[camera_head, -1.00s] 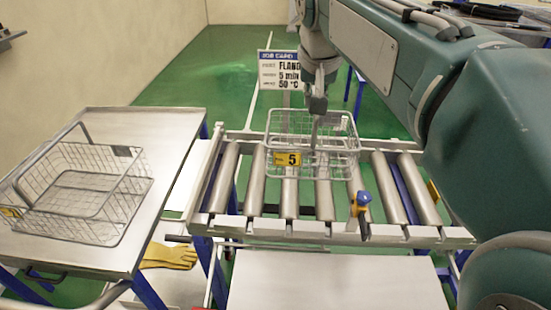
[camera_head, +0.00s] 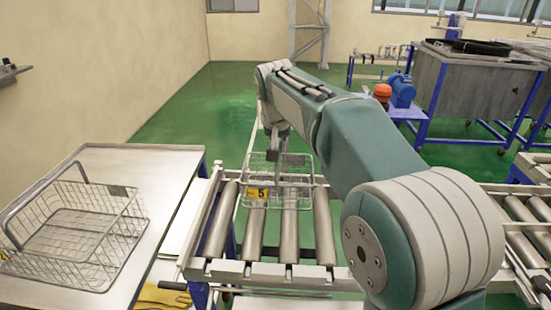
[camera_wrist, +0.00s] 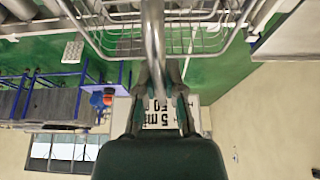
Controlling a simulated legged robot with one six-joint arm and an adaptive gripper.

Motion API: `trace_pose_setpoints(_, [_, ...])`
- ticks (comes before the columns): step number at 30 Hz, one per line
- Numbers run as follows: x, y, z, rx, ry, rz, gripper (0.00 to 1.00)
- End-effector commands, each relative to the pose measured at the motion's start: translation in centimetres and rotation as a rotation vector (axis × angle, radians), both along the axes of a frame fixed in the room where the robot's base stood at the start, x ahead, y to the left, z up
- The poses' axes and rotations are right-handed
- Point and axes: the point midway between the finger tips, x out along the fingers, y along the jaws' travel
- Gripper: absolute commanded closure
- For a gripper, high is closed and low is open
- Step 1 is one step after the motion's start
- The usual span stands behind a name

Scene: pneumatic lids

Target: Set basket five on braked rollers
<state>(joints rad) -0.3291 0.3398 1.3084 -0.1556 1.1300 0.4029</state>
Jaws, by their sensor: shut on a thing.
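Basket five (camera_head: 304,190) is a wire basket with a yellow tag marked 5 (camera_head: 257,193) on its near side. It appears upright over the left part of the roller conveyor (camera_head: 290,235). I cannot tell whether its bottom touches the rollers. My gripper (camera_head: 279,150) is above the basket, shut on its handle. In the wrist view the handle bar (camera_wrist: 153,40) runs between my fingers (camera_wrist: 160,85), with the basket's mesh (camera_wrist: 200,38) beyond. My arm hides the right part of the conveyor, and no brake shows now.
A second wire basket (camera_head: 75,235) sits on the metal table (camera_head: 140,165) at left. A yellow glove (camera_head: 160,296) lies low beside the table. More rollers (camera_head: 525,215) show at right.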

Motion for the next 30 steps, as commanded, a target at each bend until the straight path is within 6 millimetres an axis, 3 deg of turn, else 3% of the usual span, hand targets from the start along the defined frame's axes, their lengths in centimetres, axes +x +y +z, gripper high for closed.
trace_pose_setpoints(5, [0.7,0.5,-1.0,0.000,-0.001,0.000,1.00])
trace_pose_setpoints(12, [0.9,0.6,-4.2,0.000,-0.001,0.000,1.00])
trace_pose_setpoints(17, [0.9,0.6,-4.2,0.001,-0.002,0.000,1.00])
trace_pose_setpoints(18, [0.9,0.6,-4.3,0.000,-0.001,0.000,0.80])
trace_pose_setpoints(20, [0.9,0.6,-4.3,0.000,-0.001,0.000,0.54])
trace_pose_setpoints(30, [0.9,0.6,-4.3,0.000,-0.001,0.000,0.54])
